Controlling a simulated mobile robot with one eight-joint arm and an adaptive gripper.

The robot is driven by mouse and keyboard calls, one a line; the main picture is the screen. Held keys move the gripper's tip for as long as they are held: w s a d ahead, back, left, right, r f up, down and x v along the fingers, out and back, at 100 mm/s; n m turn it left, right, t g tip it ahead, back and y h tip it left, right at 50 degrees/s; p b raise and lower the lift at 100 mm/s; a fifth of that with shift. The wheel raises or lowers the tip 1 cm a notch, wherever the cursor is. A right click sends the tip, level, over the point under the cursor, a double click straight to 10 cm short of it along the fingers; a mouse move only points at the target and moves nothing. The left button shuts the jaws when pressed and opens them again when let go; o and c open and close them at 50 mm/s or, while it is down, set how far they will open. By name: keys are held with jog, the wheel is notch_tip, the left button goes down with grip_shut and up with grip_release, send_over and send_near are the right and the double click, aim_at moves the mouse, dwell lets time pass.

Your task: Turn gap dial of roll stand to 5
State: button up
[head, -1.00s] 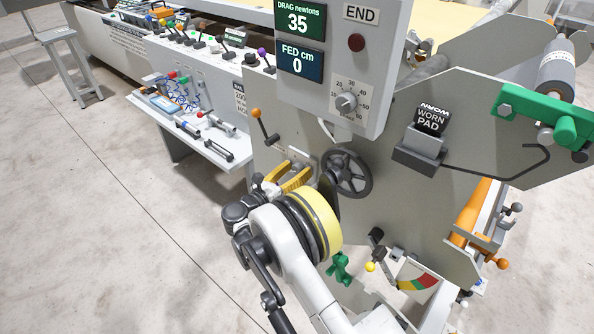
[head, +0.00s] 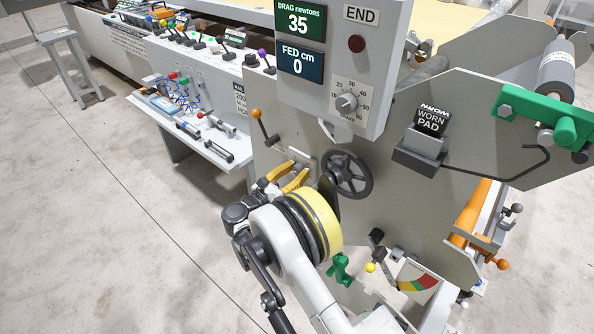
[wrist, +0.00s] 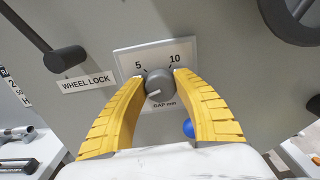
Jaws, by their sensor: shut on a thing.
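The gap dial (wrist: 160,86) is a round grey knob on a pale plate marked 5 at upper left and 10 at upper right, with "GAP mm" below. Its white pointer line points to the lower left, below the 5. My gripper (wrist: 159,80) has its yellow fingers on both sides of the knob and is shut on it. In the head view my gripper (head: 291,176) is at the front panel of the roll stand (head: 400,215), left of the handwheel. There the dial is too small and covered to read.
The black handwheel (head: 346,174) is close on the right of the gripper. The wheel lock lever (head: 262,127), with an orange knob, is at upper left. A display box (head: 330,75) juts out above, and a shelf with tools (head: 205,140) is at left.

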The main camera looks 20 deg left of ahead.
jog(key=m, duration=0.6)
jog(key=shift+d, duration=0.1)
jog(key=m, duration=0.6)
jog(key=shift+m, duration=0.4)
jog(key=o, duration=1.2)
jog(key=shift+f, duration=0.1)
jog(key=shift+c, duration=0.2)
jog(key=shift+s, duration=0.1)
jog(key=v, duration=1.1)
jog(key=shift+s, duration=0.35)
